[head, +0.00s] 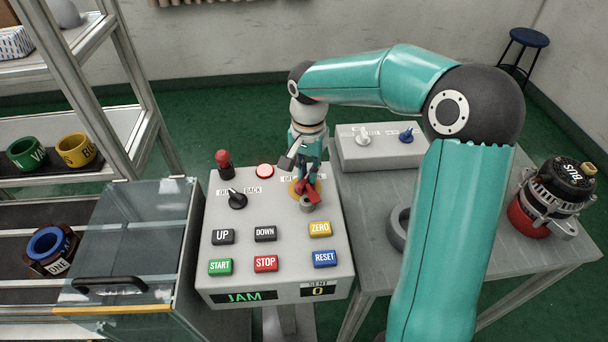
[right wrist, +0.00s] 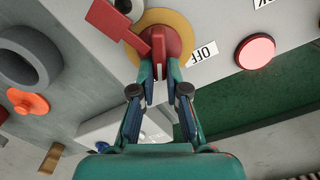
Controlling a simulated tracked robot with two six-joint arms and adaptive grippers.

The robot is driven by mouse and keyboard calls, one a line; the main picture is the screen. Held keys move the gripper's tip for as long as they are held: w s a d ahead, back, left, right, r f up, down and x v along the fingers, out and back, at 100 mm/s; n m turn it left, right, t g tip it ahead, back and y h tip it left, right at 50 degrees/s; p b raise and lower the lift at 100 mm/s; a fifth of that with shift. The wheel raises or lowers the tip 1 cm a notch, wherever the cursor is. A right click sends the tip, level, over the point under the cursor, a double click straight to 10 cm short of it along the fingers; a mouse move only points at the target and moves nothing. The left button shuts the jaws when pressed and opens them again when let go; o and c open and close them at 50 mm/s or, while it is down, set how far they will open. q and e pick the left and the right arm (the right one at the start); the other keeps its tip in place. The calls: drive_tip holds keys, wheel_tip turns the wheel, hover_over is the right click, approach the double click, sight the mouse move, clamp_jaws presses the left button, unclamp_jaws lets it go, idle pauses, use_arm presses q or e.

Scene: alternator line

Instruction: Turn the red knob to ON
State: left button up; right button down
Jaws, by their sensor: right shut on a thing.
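The red knob (head: 311,192) sits on a yellow round plate at the back right of the grey control panel (head: 280,289). My right gripper (head: 307,178) comes down on it from behind and partly hides it. In the right wrist view, the fingers of my right gripper (right wrist: 160,82) are shut on the red knob (right wrist: 172,42), which stands on its yellow plate (right wrist: 183,30). A red block-like arm of the knob sticks out to the upper left there. An OFF label (right wrist: 202,54) lies right of the plate. I cannot read an ON label. My left gripper is not in view.
A black selector (head: 237,199), a red-topped lever (head: 224,163) and a round red button (head: 265,171) are left of the knob. Several push buttons fill the panel's front, above a green JAM display (head: 245,296). A switch box (head: 380,152) stands behind right.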

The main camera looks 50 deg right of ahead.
drive_tip(key=shift+s+m+b, duration=0.1)
drive_tip(key=shift+m+b, duration=0.3)
drive_tip(key=shift+m, duration=1.2)
drive_tip(key=c, duration=1.2)
unclamp_jaws()
drive_tip(key=shift+r, duration=0.1)
wheel_tip(320, 180, up, 12)
drive_tip(key=shift+f, duration=0.1)
